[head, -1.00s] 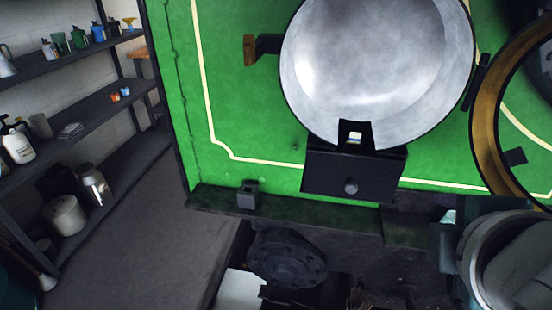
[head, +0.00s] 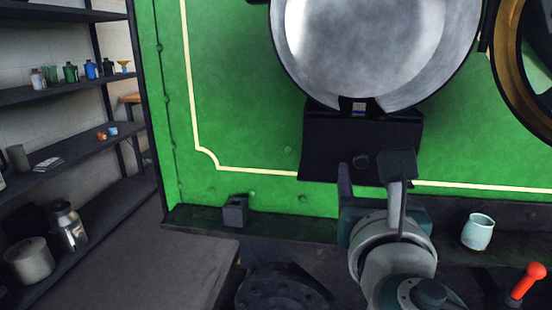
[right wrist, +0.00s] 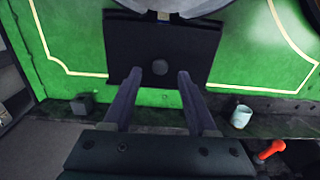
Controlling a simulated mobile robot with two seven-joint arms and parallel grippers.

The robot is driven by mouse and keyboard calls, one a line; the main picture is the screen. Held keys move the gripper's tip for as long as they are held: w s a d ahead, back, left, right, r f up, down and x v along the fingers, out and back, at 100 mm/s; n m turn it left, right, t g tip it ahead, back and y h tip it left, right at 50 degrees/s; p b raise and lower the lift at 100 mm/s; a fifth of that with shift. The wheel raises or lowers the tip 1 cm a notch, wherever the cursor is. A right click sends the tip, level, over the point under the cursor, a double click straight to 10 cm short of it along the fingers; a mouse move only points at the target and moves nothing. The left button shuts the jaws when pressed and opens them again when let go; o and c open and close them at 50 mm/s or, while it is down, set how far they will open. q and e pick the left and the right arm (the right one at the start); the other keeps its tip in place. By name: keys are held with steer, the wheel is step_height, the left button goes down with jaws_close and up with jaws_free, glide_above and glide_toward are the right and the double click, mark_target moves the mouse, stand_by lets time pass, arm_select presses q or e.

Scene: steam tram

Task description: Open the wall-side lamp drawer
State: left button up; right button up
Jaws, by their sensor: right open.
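The lamp drawer is the black box front (head: 330,150) with a round dark knob (head: 361,161), below the big silver lamp dish (head: 370,45) on the green panel. In the right wrist view the drawer front (right wrist: 125,45) faces me, and its knob (right wrist: 160,67) lies between the fingertips in the picture. The drawer looks shut. My right gripper (head: 370,168) is open in front of the drawer, its fingers to either side of the knob as seen. I cannot tell how far the tips are from the front. My left gripper is not in view.
A ledge (head: 290,228) runs below the drawer, with a small dark block (head: 235,211) at left and a pale cup (head: 478,232) at right. A red-topped lever (head: 526,280) stands at lower right. Shelves (head: 60,170) with pots stand at far left.

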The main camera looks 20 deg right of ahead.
mark_target(362, 162)
steer(key=shift+x, duration=2.2)
steer(key=shift+s, duration=0.1)
jaws_close()
